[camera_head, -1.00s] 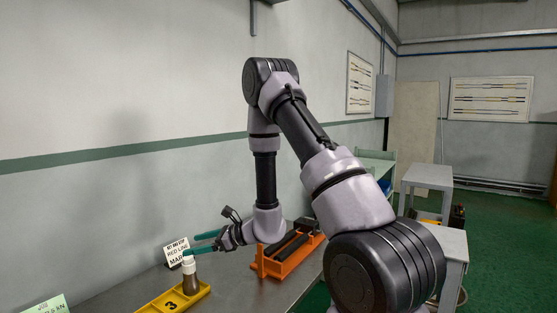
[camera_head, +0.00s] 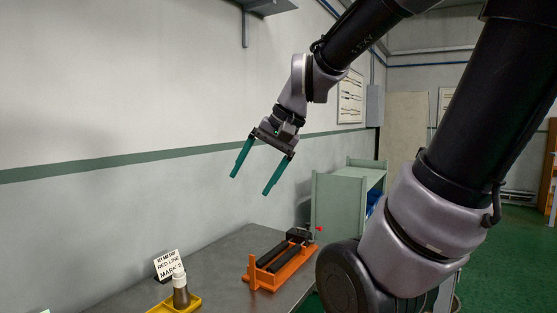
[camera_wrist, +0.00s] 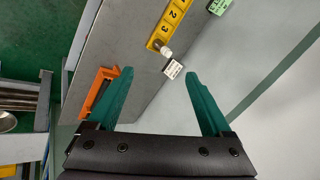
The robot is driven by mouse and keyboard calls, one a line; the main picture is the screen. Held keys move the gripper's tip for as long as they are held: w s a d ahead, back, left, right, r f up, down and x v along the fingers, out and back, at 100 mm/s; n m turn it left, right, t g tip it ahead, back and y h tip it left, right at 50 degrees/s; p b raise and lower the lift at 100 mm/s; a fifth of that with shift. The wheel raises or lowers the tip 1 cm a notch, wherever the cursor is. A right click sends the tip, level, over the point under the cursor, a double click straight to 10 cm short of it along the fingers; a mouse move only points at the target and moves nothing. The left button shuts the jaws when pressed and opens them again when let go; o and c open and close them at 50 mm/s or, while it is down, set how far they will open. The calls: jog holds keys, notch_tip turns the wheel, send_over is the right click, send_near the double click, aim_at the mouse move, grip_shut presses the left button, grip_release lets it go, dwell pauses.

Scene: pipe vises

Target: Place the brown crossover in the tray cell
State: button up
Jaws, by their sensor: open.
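In the wrist view the crossover (camera_wrist: 165,51) shows beside the number 3 on the yellow tray (camera_wrist: 172,16). My gripper (camera_head: 250,184) is open and empty, high above the bench and well clear of the crossover. Its two green fingers also show spread apart in the wrist view (camera_wrist: 159,73).
An orange vise (camera_head: 262,278) with dark rails sits on the grey bench (camera_head: 222,262) to the right of the tray. A "RED LINE" sign (camera_head: 168,265) stands just behind the crossover. A green cabinet (camera_head: 338,205) stands beyond the bench.

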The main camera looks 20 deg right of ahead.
jog(key=s+d+r+n+t+h, duration=0.1)
jog(key=s+d+r+t+h, duration=0.1)
jog(key=d+r, duration=0.1)
jog(key=shift+d+r+t+h, duration=0.2)
jog(key=shift+d+t+h, duration=0.1)
jog(key=shift+d, duration=0.55)
dwell(0.6)
